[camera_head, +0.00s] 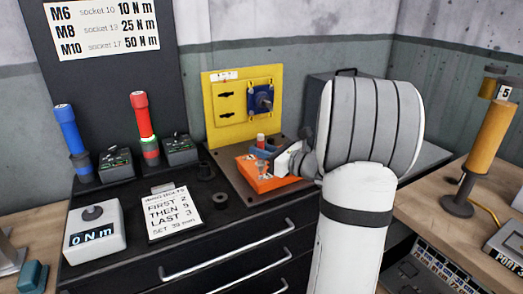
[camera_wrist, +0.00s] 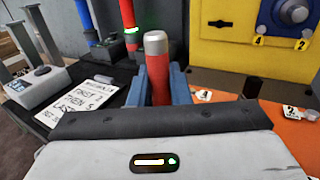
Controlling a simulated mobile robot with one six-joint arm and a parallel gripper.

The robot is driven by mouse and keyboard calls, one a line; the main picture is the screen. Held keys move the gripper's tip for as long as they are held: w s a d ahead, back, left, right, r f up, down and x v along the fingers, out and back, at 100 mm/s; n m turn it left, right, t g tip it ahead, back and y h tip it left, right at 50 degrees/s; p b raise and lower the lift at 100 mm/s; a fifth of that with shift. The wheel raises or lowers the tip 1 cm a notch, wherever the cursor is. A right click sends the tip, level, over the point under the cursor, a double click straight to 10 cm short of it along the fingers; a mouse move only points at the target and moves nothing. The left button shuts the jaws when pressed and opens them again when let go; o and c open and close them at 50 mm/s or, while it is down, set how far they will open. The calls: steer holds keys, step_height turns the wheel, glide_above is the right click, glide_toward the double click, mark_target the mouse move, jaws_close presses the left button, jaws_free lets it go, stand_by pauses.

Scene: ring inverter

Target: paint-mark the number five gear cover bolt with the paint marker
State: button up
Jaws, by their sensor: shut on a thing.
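My gripper (camera_head: 262,149) is shut on a red paint marker (camera_wrist: 157,75) with a pale grey top end. The marker stands upright between the blue fingers in the wrist view, and a small red part of it shows in the head view (camera_head: 261,139). An orange part (camera_head: 258,176), perhaps the gear cover, lies beneath and beside my gripper. In the wrist view its orange surface (camera_wrist: 245,108) carries small white number tags, one reading 2 (camera_wrist: 290,112). I cannot make out a number five bolt. My arm hides part of the orange part.
A yellow panel (camera_head: 222,124) with a blue round fitting (camera_head: 262,101) stands behind. Left are red (camera_head: 139,115) and blue (camera_head: 69,130) upright tools, a note card (camera_head: 174,213) and a 0 Nm display box (camera_head: 94,232). An orange-yellow cylinder (camera_head: 486,140) stands right.

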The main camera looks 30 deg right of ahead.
mark_target(261, 135)
steer(key=shift+f, duration=0.4)
stand_by(0.9)
steer(key=shift+r+p, duration=1.7)
steer(key=shift+r, duration=0.85)
